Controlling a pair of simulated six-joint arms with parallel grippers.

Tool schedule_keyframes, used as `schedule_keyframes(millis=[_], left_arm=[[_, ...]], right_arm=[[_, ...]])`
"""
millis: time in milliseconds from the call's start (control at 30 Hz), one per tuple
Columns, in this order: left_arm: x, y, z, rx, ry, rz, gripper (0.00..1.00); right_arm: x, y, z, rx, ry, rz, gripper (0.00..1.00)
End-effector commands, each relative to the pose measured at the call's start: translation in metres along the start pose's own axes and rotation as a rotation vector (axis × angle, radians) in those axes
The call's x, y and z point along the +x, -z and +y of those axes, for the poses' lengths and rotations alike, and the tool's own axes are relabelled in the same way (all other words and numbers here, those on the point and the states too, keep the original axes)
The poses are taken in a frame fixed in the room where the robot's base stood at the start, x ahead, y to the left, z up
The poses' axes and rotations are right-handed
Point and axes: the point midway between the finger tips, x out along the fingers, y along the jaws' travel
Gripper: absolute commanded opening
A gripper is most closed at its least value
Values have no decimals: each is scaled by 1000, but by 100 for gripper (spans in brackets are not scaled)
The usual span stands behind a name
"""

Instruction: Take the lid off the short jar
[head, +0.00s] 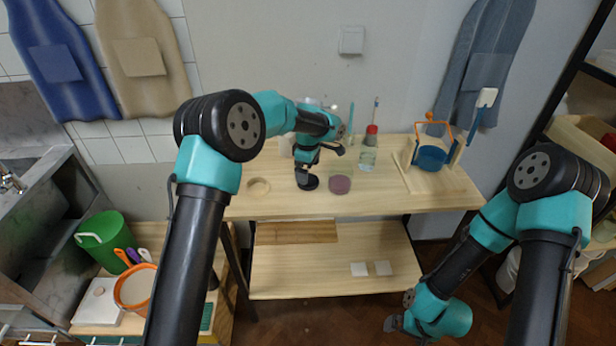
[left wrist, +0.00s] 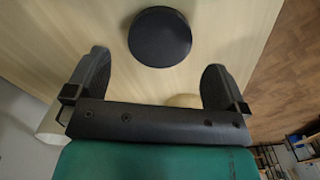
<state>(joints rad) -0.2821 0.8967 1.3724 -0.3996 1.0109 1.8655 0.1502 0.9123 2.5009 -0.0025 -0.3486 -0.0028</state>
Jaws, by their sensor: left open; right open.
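In the left wrist view the dark disc (left wrist: 160,37) shows from above, a little beyond and between the open fingers. My left gripper (left wrist: 155,70) is open and empty, close to it and apart from it. I cannot tell whether a short jar stands under the disc, as its side is hidden. My right gripper (head: 394,325) is open and low at the right, away from the table.
A wooden stand with a blue bowl (head: 432,157) is at the right. The table's front edge (head: 400,211) is near; the front right of the tabletop is clear.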

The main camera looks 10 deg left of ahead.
Motion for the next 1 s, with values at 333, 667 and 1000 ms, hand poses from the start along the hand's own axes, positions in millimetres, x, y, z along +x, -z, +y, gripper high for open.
schedule_keyframes(millis=[333, 667, 1000], left_arm=[[-63, 0, 0, 0, -2, 0, 100], [-79, 0, 0, 1, 0, -1, 100], [-78, 0, 0, 1, 0, -1, 100]], right_arm=[[0, 0, 0, 0, 0, 0, 100], [0, 0, 0, 0, 0, 0, 100], [0, 0, 0, 0, 0, 0, 100]])
